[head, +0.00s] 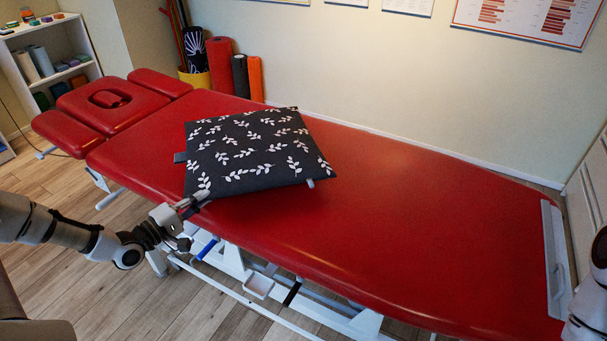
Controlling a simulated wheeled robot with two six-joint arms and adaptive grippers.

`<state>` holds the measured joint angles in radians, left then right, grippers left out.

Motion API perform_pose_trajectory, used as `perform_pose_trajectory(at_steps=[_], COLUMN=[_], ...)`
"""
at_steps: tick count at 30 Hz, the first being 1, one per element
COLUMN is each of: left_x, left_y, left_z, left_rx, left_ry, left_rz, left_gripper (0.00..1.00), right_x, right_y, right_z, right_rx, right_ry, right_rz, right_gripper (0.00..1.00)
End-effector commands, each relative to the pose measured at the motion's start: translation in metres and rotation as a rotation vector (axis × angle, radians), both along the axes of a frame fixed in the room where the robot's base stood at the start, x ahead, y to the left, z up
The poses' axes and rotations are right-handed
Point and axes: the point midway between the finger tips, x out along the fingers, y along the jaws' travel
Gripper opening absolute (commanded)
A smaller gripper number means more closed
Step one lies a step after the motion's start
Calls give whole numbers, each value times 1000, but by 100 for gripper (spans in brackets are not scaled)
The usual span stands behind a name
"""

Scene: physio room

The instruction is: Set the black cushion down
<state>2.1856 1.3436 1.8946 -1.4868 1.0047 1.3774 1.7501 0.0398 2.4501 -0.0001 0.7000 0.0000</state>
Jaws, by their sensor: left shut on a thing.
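The black cushion (250,150) with white leaf sprigs is over the left half of the red treatment table (410,230). I cannot tell whether its underside touches the table top. My left gripper (194,203) is shut on the cushion's near left corner, at the table's near edge. The cushion hides part of the fingers. A small grey tab shows at the cushion's left edge and a pale one at its near right edge. Part of my right arm (590,295) shows at the right edge of the picture; its gripper is out of view.
The table's right half is bare up to a grey end bar (556,258). Its headrest (112,103) with a face hole is at the far left. Rolled mats (221,66) stand by the wall behind. A shelf (52,58) stands at the back left.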

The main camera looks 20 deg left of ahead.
Motion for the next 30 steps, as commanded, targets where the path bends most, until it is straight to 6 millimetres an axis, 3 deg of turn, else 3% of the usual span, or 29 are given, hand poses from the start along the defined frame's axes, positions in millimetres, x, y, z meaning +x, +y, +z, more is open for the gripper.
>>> perform_pose_trajectory(at_steps=[4, 10, 18, 23, 30], left_x=[1, 18, 38, 42, 42], left_y=[-16, -75, -138, -151, -151], left_z=[-10, -19, -20, -22, -54], left_rx=[-3, 0, 0, -1, -1], left_ry=[-6, -2, -3, -5, -5], left_rz=[-9, -15, -10, -3, -3], left_gripper=[0, 0, 0, 0, 0], right_x=[0, 0, 0, 0, 0], right_y=[0, 0, 0, 0, 0], right_z=[-17, -51, -68, -71, -78], right_rx=[0, 0, 0, 0, 0], right_ry=[0, 0, 0, 0, 0], right_rz=[0, 0, 0, 0, 0], right_gripper=[40, 40, 40, 40, 40])
